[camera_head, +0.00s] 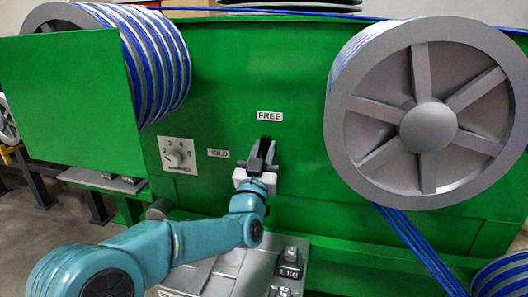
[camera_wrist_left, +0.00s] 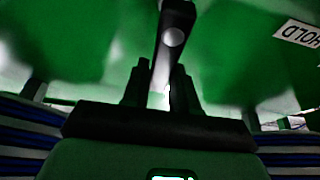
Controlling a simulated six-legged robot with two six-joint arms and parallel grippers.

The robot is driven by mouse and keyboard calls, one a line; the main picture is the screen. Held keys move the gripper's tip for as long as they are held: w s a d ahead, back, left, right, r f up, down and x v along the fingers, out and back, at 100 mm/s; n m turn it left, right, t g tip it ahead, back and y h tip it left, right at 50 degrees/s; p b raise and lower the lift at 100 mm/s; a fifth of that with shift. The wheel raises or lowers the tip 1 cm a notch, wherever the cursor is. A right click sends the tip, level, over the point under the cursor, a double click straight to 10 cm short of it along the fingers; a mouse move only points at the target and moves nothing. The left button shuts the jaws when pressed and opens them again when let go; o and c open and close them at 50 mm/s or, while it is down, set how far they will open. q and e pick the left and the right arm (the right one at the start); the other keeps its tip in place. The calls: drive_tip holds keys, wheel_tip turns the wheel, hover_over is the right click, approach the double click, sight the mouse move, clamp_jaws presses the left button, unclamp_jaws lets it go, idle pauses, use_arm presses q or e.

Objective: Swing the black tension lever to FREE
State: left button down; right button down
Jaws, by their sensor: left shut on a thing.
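The black tension lever (camera_head: 265,143) is on the green machine face, close below the white FREE label (camera_head: 269,116). The HOLD label (camera_head: 218,153) is to its left. My left gripper (camera_head: 257,165) reaches up to the lever from below and is shut on it. In the left wrist view, the lever (camera_wrist_left: 177,22) comes down from the top edge with a round pale spot on it. Its lower end runs between the two dark fingers of my gripper (camera_wrist_left: 160,88). The exact finger contact is dark there. My right gripper is not in view.
A numbered dial (camera_head: 178,154) is left of HOLD. A large grey spoked reel (camera_head: 428,127) stands close on the right, and a blue-striped spool (camera_head: 160,62) is upper left. Blue cable (camera_head: 420,245) runs down at lower right.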

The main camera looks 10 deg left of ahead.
use_arm(q)
drive_tip(key=c, duration=1)
unclamp_jaws()
drive_tip(key=shift+d, duration=0.1)
drive_tip(key=shift+o, duration=0.2)
drive_tip(key=p+v, duration=0.1)
drive_tip(key=v, duration=1.5)
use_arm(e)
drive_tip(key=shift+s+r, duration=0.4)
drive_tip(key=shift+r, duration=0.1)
use_arm(q)
drive_tip(key=shift+s+f, duration=0.15)
drive_tip(key=shift+s, duration=0.05)
